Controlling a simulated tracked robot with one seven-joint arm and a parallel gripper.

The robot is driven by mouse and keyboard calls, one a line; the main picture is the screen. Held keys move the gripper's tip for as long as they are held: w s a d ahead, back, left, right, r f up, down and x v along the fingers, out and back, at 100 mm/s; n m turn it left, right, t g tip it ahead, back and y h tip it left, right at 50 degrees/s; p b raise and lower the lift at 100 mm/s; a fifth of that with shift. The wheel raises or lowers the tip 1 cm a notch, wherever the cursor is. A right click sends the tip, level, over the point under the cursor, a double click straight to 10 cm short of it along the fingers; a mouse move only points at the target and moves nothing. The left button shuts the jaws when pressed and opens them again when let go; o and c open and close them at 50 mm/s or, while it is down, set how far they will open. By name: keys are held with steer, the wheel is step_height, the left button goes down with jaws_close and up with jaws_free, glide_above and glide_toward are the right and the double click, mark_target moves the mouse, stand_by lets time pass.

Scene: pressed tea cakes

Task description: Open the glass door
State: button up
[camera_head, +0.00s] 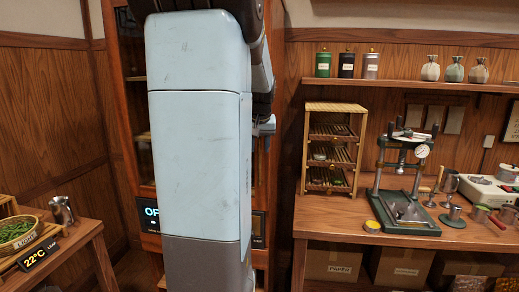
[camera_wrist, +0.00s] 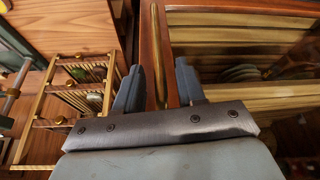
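The glass door (camera_wrist: 240,42) fills the right of the wrist view. Wooden shelves and some dark round cakes (camera_wrist: 240,72) show behind the pane. A slim brass handle (camera_wrist: 158,50) runs along the door's wooden edge. My gripper (camera_wrist: 158,90) is open, with one finger on each side of the handle and visible gaps beside it. I cannot tell whether either finger touches it. In the head view my arm covers most of the tall wooden cabinet (camera_head: 125,100).
A bench (camera_head: 345,222) on the right holds a small slatted rack (camera_head: 307,150) close to the cabinet and a green press (camera_head: 400,170). A low table (camera_head: 75,238) with a basket (camera_head: 18,235) stands at left.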

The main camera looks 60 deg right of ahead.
steer(key=shift+w+d+f, duration=0.15)
steer(key=shift+d+f, duration=0.05)
steer(key=shift+f, duration=0.5)
jaws_close()
